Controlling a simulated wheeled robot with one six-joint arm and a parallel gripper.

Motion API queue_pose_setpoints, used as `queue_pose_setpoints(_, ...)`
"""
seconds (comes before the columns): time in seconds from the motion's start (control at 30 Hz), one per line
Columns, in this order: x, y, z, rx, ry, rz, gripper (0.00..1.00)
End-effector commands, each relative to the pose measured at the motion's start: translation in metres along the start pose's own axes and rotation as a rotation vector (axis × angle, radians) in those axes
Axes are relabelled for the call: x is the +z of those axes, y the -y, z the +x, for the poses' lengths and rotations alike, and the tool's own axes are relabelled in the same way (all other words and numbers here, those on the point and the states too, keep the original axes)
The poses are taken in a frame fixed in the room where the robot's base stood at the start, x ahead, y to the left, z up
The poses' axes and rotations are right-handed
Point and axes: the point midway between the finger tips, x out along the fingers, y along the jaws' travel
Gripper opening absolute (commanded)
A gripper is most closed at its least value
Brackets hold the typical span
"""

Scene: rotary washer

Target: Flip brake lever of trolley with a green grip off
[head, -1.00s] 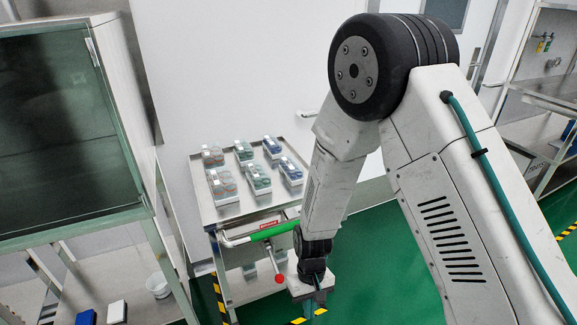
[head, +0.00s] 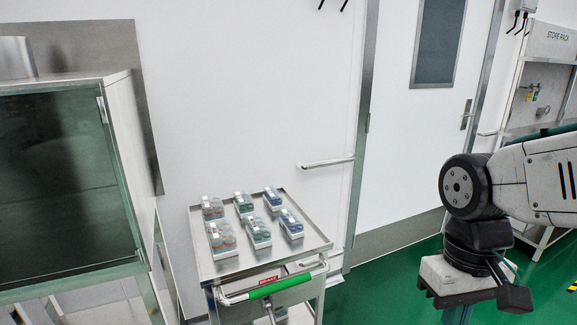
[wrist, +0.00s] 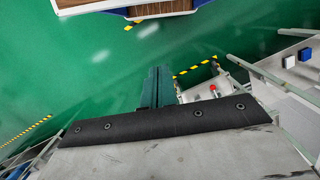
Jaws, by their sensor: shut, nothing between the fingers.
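The metal trolley (head: 202,255) with the green grip (head: 275,287) on its push handle stands left of centre in the head view. A thin grey rod, seemingly the brake lever, shows below the handle, and its lower end is cut off by the frame. Its red knob (wrist: 213,88) shows in the wrist view, right of my fingers. My gripper (wrist: 155,86) is shut and empty, apart from the knob. In the head view my wrist is at the lower right, well right of the trolley, with the fingertips out of frame.
Several racks of vials (head: 257,232) stand on the trolley top. A glass-fronted cabinet (head: 60,190) is close on the trolley's left. A wall rail (head: 328,163) and a door (head: 420,130) are behind. Green floor (head: 385,285) is open right of the trolley.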

Motion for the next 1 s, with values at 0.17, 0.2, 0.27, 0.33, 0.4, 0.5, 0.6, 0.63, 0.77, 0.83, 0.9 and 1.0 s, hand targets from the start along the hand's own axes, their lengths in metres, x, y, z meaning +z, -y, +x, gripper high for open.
queue_pose_setpoints(0.17, 0.03, -0.018, -0.025, 0.014, -0.146, 0.064, 0.0)
queue_pose_setpoints(0.2, 0.034, -0.02, -0.029, 0.015, -0.175, 0.076, 0.0)
queue_pose_setpoints(0.27, 0.039, -0.022, -0.034, 0.015, -0.211, 0.091, 0.0)
queue_pose_setpoints(0.33, 0.042, -0.025, -0.04, 0.016, -0.244, 0.106, 0.0)
queue_pose_setpoints(0.4, 0.044, -0.026, -0.043, 0.016, -0.263, 0.116, 0.0)
queue_pose_setpoints(0.5, 0.045, -0.028, -0.044, 0.016, -0.27, 0.127, 0.0)
queue_pose_setpoints(0.6, 0.044, -0.028, -0.044, 0.016, -0.268, 0.126, 0.0)
queue_pose_setpoints(0.63, 0.044, -0.028, -0.044, 0.016, -0.268, 0.123, 0.0)
queue_pose_setpoints(0.77, 0.038, -0.024, -0.035, 0.014, -0.217, 0.097, 0.0)
queue_pose_setpoints(0.83, 0.031, -0.02, -0.028, 0.013, -0.165, 0.077, 0.0)
queue_pose_setpoints(0.9, 0.019, -0.015, -0.022, 0.009, -0.106, 0.054, 0.0)
queue_pose_setpoints(1.0, -0.006, -0.005, -0.014, -0.002, -0.033, 0.021, 0.0)
